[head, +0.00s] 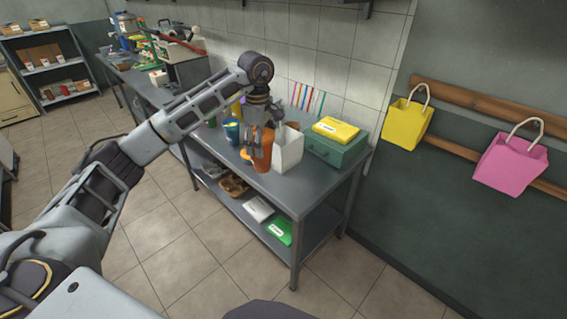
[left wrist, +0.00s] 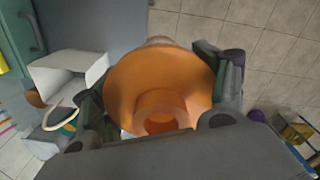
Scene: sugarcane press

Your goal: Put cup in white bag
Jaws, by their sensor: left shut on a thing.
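An orange cup (head: 263,152) is in my left gripper (head: 258,140), over the near edge of the metal table. The left wrist view shows the same orange cup (left wrist: 160,85) large between the two fingers of my left gripper (left wrist: 165,95), which are shut on it. A white bag (head: 288,150) stands upright on the table just right of the cup. In the left wrist view the white bag (left wrist: 70,72) lies left of the gripper, and its open side shows. I cannot tell whether the cup touches the table. My right gripper is not in view.
A teal box (head: 335,150) with a yellow packet (head: 336,129) on top stands right of the bag. A blue cup (head: 232,131) stands left of the gripper. The metal table (head: 250,180) has a lower shelf with packets. Yellow (head: 405,122) and pink (head: 510,162) bags hang on the wall.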

